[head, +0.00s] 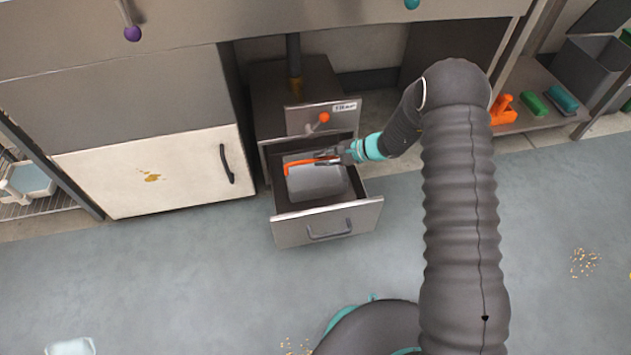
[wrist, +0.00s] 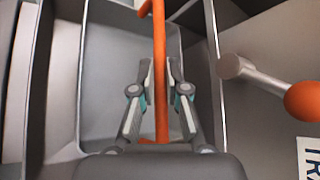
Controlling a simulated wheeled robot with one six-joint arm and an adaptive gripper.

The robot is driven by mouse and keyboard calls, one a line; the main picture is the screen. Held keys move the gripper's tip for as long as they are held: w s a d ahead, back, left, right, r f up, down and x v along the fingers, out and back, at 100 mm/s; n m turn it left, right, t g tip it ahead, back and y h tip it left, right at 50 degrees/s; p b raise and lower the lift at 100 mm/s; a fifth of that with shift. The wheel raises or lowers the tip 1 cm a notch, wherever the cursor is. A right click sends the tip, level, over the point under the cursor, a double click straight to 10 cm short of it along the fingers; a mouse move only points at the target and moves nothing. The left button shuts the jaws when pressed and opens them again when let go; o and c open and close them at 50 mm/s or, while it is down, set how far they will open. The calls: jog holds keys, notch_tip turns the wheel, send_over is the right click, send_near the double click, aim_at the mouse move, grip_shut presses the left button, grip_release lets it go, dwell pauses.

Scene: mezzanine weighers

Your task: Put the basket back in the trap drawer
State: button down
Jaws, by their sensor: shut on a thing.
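The trap drawer (head: 281,212) is pulled open under the sink counter. The grey basket (head: 318,184) with an orange handle (head: 298,165) is inside the drawer's opening; I cannot tell whether it rests on the drawer floor. My gripper (head: 330,158) reaches in from the right at the basket's handle. In the wrist view, my gripper (wrist: 161,85) is shut on the orange handle (wrist: 161,40), with one finger on each side. The basket (wrist: 110,50) shows below the handle, inside the drawer walls. The gripper body hides its near part.
An orange-knobbed lever (head: 323,117) sticks out from the labelled panel above the drawer, and is close beside my gripper in the wrist view (wrist: 300,100). A stained white cabinet door (head: 180,182) is left of the drawer.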

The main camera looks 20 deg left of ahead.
send_near(310, 179)
jog(key=x, duration=0.5)
jog(key=shift+w+a, duration=0.1)
jog(key=shift+f+b, duration=0.15)
jog(key=shift+b, duration=0.25)
jog(key=c, duration=1.2)
grip_release()
